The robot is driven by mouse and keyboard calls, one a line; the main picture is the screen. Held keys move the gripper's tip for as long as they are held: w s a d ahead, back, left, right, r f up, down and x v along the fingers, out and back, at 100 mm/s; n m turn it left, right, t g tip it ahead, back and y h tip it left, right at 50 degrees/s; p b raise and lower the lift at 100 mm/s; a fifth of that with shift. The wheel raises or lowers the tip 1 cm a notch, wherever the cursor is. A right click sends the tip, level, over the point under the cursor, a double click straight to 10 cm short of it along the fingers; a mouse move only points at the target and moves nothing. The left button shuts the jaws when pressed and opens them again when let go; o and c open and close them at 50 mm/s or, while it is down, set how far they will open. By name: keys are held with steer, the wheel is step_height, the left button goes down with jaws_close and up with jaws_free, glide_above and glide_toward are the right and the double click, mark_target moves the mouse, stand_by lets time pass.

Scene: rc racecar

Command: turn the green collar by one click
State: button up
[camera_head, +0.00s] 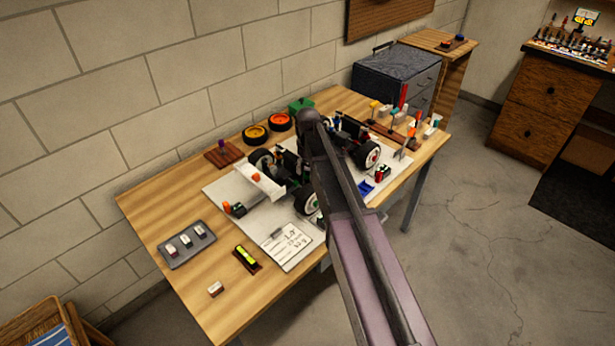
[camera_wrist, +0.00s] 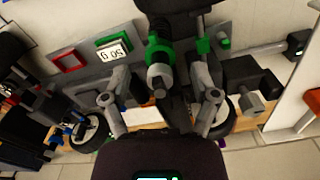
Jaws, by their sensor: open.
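The RC car stands on a pale mat on the bench; its rear wing (camera_head: 258,181) and a wheel (camera_head: 312,200) show in the head view, and my arm covers its middle. In the wrist view, a green collar (camera_wrist: 160,43) sits around a dark shaft above a grey cylindrical end. A second green part (camera_wrist: 204,45) is on a thinner rod just right of it. My gripper (camera_wrist: 162,100) is open, its grey fingers left and right below the collar's grey end. Neither finger visibly touches the collar. The head view hides the gripper behind my arm.
A green-framed readout (camera_wrist: 113,52) and a red frame (camera_wrist: 68,62) lie left of the collar. Car wheels flank my fingers. On the bench are orange-rimmed tyres (camera_head: 256,134), a grey tray (camera_head: 187,244), a written note (camera_head: 287,247) and a tool rack.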

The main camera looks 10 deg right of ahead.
steer(key=shift+f+b, duration=0.75)
steer(key=shift+f, duration=0.3)
jaws_close()
